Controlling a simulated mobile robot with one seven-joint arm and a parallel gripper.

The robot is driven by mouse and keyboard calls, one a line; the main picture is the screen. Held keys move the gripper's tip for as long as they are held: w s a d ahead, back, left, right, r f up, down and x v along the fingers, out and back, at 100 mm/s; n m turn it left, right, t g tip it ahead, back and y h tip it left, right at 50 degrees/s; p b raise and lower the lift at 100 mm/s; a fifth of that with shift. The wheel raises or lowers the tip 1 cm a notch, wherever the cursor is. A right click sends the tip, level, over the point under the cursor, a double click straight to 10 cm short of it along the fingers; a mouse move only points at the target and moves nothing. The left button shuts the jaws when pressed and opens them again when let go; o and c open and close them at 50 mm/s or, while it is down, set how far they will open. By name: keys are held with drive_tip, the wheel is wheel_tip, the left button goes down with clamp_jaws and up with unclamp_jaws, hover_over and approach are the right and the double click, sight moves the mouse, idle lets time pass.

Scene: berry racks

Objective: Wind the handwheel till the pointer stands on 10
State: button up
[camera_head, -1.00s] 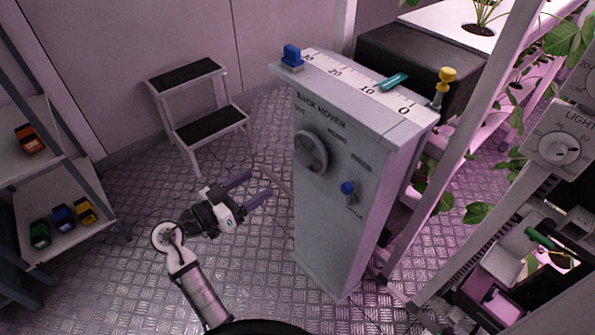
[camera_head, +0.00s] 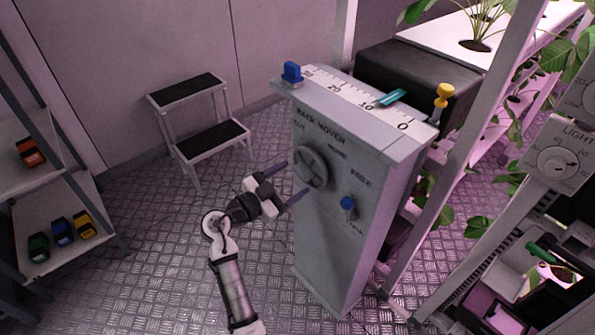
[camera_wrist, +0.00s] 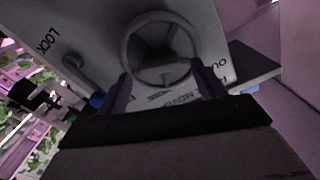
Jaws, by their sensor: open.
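The grey handwheel (camera_head: 312,167) is on the front of the grey rack mover cabinet (camera_head: 325,235). Its rim and spokes also show in the wrist view (camera_wrist: 155,62). The teal pointer (camera_head: 391,97) lies on the white scale (camera_head: 350,93) on the cabinet top. It is near the 10 mark, seemingly slightly toward 0; the exact reading is too small to tell. My gripper (camera_head: 294,181) is open, with its fingers pointing at the wheel. In the wrist view my gripper (camera_wrist: 163,88) has one finger near each side of the rim; contact cannot be told.
A blue lock knob (camera_head: 347,203) is to the lower right of the wheel. A step stool (camera_head: 205,135) and shelves (camera_head: 70,245) stand left. Open floor lies between.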

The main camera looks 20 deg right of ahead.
sight(308, 169)
drive_tip(key=shift+x, duration=1.45)
drive_tip(key=shift+c, duration=0.3)
drive_tip(key=c, duration=0.9)
